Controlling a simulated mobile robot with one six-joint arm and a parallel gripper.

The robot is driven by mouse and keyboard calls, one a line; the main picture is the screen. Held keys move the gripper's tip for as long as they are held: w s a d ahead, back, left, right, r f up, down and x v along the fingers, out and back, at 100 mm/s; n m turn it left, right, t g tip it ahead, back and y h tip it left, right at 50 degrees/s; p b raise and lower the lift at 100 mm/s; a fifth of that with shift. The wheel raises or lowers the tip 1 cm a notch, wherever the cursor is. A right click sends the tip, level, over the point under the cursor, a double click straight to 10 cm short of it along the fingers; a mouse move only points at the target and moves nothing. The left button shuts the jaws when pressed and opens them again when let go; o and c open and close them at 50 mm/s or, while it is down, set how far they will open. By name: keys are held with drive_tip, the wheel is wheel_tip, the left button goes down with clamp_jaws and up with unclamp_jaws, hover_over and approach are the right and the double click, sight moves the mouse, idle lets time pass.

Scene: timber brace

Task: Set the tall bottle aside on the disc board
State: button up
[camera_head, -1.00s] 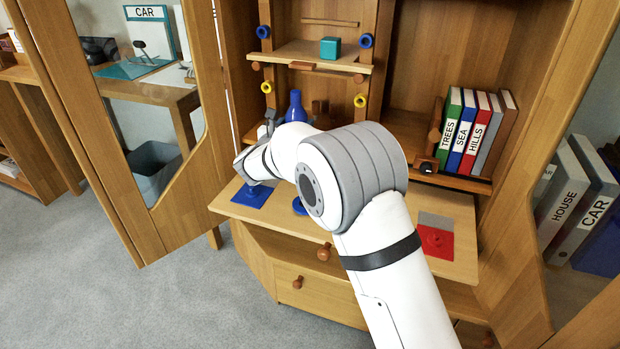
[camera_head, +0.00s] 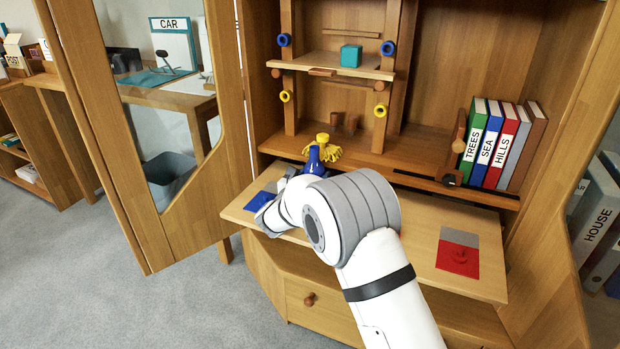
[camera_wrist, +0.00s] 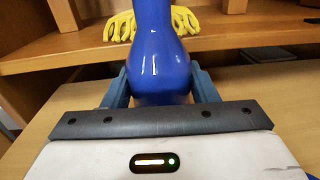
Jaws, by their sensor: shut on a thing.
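The tall bottle is blue with a narrow neck; its upper part shows in the head view (camera_head: 315,160) behind my forearm, and its body fills the middle of the wrist view (camera_wrist: 158,60). My gripper (camera_wrist: 160,88) is shut on the bottle's lower body, one finger on each side, and the bottle is upright. My arm hides the gripper and the bottle's base in the head view. A blue-and-grey square (camera_head: 261,201) lies on the desk leaf at left, partly hidden by my wrist. A red-and-grey board (camera_head: 458,254) lies at right. I cannot tell which is the disc board.
Yellow gloves or cloth (camera_head: 329,147) are just behind the bottle at the lower shelf. A teal box (camera_head: 351,55) sits on the upper shelf. Upright books (camera_head: 496,145) stand at right. The desk leaf (camera_head: 410,240) has free room between the squares.

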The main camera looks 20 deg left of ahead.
drive_tip(key=o, duration=1.1)
drive_tip(key=shift+r, duration=0.1)
